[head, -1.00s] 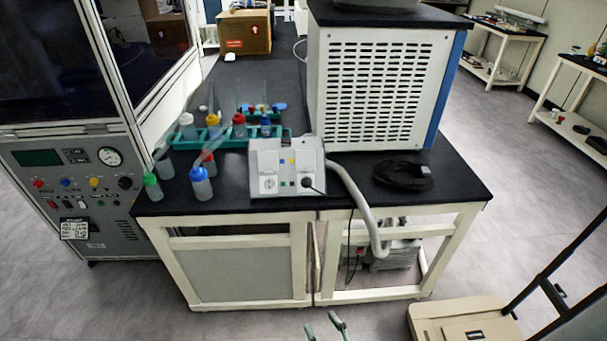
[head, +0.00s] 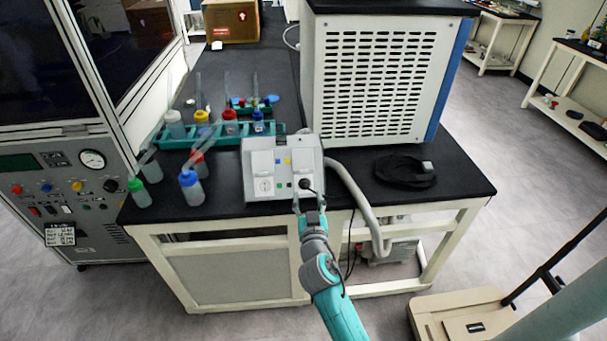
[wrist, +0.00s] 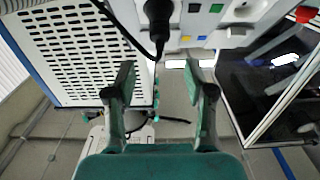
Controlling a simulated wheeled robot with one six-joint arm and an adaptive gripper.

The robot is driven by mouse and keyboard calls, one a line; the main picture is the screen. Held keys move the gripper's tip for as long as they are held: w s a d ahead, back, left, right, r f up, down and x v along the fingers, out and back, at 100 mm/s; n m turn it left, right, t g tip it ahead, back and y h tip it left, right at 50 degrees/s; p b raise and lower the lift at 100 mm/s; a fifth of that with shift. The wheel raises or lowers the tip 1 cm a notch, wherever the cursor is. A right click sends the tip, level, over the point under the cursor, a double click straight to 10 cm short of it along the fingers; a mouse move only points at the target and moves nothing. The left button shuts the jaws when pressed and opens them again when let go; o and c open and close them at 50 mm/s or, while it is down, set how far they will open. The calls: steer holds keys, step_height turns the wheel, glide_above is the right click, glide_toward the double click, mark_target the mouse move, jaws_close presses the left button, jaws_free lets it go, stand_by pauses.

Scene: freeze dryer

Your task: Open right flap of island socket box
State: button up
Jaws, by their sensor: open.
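The socket box (head: 283,160) is a light grey box near the front edge of the black island top. Its left half shows a round socket (head: 265,185). Its right half has a black plug (head: 306,184) with a cable, and a pale panel (head: 304,160) above it; I cannot tell clearly how the right flap stands. The plug also shows large at the top of the wrist view (wrist: 158,25), beside the box face (wrist: 205,28). My gripper (head: 309,203) is open just in front of the box's lower right; its fingers (wrist: 164,82) have nothing between them.
A grey hose (head: 362,205) curves down right of the box. Behind stands a large vented unit (head: 372,85). Bottles, including a blue-capped one (head: 191,188), and a green rack (head: 175,142) stand left. A coiled black cable (head: 405,172) lies right.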

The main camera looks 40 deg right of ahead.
mark_target(304, 180)
steer(key=x, duration=1)
jaws_close()
